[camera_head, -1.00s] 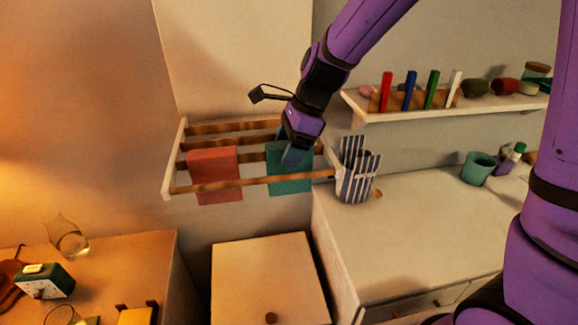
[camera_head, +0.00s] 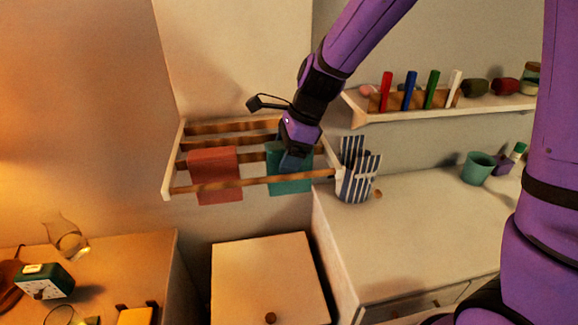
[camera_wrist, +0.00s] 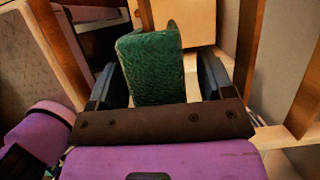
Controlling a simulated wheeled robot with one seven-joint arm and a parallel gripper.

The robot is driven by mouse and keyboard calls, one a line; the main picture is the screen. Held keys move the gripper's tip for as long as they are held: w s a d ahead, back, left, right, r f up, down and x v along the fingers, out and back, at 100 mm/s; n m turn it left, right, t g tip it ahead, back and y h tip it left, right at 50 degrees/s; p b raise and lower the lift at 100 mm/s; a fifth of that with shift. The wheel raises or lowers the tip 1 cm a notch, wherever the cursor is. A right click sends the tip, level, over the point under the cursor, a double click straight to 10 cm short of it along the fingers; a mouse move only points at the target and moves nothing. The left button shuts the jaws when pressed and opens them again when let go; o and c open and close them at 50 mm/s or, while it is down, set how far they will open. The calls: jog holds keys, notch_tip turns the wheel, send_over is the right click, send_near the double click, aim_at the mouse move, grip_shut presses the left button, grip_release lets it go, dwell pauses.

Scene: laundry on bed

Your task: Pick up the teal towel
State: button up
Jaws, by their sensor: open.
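The teal towel (camera_head: 291,185) hangs over a wooden bar of the wall drying rack (camera_head: 179,160). A reddish towel (camera_head: 214,176) hangs to its left. My gripper (camera_head: 293,160) is at the teal towel, pointing down over its upper part and hiding some of it. In the wrist view the teal towel (camera_wrist: 152,66) rises between the two dark fingers of my gripper (camera_wrist: 160,85). The fingers stand apart, one on each side of the towel, with a visible gap at least on the right.
A shelf (camera_head: 430,108) with coloured upright items is above right. The rack's bars (camera_head: 250,184) run close in front of and behind my gripper. A low cabinet (camera_head: 265,275) stands below.

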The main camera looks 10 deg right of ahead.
jog(key=c, duration=1)
jog(key=shift+r, duration=0.15)
notch_tip(320, 180, up, 18)
jog(key=shift+r, duration=0.1)
dwell(0.5)
jog(key=shift+r, duration=7.5)
